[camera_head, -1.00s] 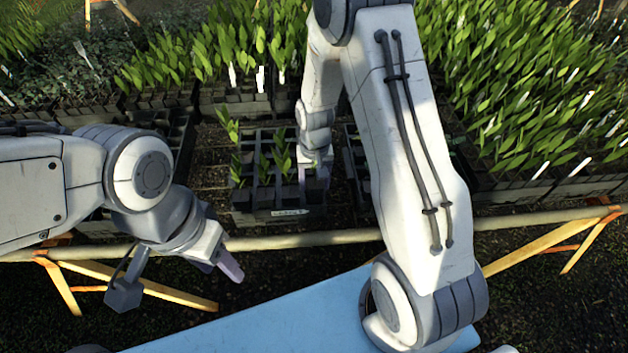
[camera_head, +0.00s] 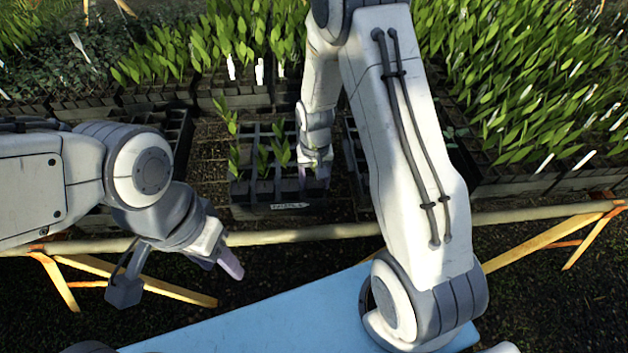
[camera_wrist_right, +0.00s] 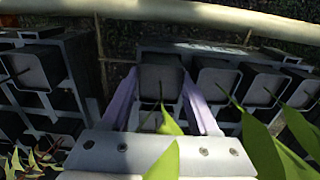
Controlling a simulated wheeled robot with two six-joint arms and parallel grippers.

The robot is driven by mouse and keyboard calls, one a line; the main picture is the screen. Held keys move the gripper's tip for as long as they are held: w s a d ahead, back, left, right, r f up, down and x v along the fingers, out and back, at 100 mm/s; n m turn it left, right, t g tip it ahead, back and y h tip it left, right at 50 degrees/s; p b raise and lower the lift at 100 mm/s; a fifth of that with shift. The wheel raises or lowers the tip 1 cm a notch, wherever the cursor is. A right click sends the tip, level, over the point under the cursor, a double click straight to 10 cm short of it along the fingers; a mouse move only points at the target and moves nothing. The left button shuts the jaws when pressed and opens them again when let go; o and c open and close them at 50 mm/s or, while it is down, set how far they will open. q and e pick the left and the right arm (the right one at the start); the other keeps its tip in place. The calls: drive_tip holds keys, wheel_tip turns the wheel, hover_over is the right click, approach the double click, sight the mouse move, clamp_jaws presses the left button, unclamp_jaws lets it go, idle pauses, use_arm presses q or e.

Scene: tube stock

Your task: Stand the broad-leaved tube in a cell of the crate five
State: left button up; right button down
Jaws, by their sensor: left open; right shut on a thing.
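My right gripper (camera_head: 314,172) is at the front right corner of a black crate (camera_head: 270,209) with a white front label too small to read. In the right wrist view its purple fingers (camera_wrist_right: 161,103) are shut on a dark square tube (camera_wrist_right: 160,82), in line with the crate's front row of tubes. I cannot tell how deep this tube sits. A broad green leaf (camera_wrist_right: 167,163) rises in front of the gripper; its stem base is hidden. Other leafy plants (camera_head: 276,150) stand in the same crate. My left gripper (camera_head: 229,264) is open and empty, in front of the rail.
Another black crate (camera_wrist_right: 20,118) lies beside the labelled one, across a narrow gap. A rail (camera_head: 300,234) runs along the bench front. Dense trays of plants (camera_head: 530,100) fill the right and back. A pale blue surface (camera_head: 260,325) is close to me.

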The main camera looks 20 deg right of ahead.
drive_tip(key=shift+f, duration=0.2)
drive_tip(key=shift+c, duration=0.3)
unclamp_jaws()
wheel_tip(320, 180, up, 10)
drive_tip(key=shift+r+b, duration=0.25)
drive_tip(key=shift+b, duration=0.1)
idle(0.5)
